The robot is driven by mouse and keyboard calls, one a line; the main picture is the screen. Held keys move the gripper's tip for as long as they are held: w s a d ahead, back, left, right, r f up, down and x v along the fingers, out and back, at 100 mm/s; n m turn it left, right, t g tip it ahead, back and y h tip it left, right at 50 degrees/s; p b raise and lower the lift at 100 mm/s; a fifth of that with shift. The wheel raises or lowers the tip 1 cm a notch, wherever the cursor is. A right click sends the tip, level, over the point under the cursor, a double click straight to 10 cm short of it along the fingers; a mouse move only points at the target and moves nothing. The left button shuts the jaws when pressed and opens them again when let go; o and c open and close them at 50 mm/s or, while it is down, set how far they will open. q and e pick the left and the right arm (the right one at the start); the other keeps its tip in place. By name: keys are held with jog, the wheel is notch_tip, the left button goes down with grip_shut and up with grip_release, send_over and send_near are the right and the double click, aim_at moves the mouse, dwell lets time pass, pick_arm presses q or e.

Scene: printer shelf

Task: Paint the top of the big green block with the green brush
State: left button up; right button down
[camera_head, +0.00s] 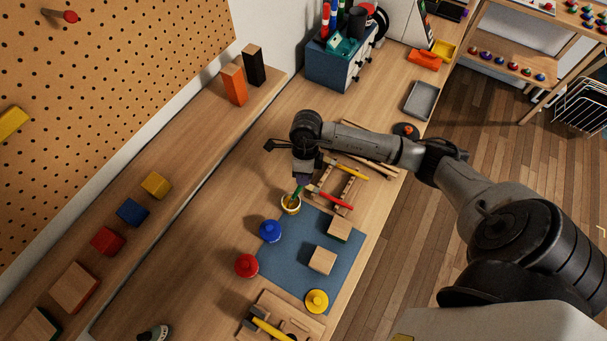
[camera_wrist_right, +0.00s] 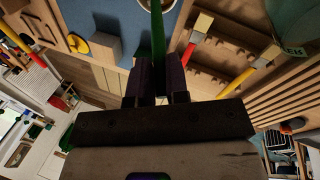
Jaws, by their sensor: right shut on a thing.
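My right gripper (camera_head: 301,181) is shut on the green brush (camera_head: 297,194), which points down into an open pot (camera_head: 290,205) with a yellowish outside at the mat's far corner. In the right wrist view the green brush handle (camera_wrist_right: 158,45) stands between the fingers (camera_wrist_right: 161,85). The brush tip is hidden in the pot. A wooden block (camera_head: 339,227) with a dark greenish lower side sits on the blue mat (camera_head: 290,262). A plain-topped wooden block (camera_head: 322,260) sits nearer. Another large block (camera_head: 36,325) with a green side is on the left ledge. My left gripper is not in view.
Blue (camera_head: 270,231), red (camera_head: 246,265) and yellow (camera_head: 317,300) lidded pots stand around the mat. A wooden rack (camera_head: 340,188) with red and yellow brushes lies beyond it, below my right arm. A hammer (camera_head: 268,327) lies at the near edge.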

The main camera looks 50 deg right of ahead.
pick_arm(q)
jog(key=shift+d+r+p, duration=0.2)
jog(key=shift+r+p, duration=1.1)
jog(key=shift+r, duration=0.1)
pick_arm(e)
jog(key=shift+s+d+r, duration=0.15)
jog(key=shift+d+r, duration=0.2)
jog(key=shift+r, duration=0.4)
jog(key=shift+s+d+r, duration=0.1)
jog(key=shift+d+r, duration=0.2)
jog(key=shift+r, duration=0.4)
jog(key=shift+s+d+r, duration=0.15)
jog(key=shift+d+r, duration=0.2)
jog(key=shift+r, duration=0.4)
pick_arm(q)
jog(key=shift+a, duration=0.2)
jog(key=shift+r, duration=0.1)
pick_arm(e)
jog(key=shift+r, duration=0.1)
pick_arm(q)
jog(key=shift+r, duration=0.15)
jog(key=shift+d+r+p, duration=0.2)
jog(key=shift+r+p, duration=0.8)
jog(key=shift+p, duration=0.25)
pick_arm(e)
notch_tip(320, 180, up, 4)
jog(key=shift+f, duration=0.1)
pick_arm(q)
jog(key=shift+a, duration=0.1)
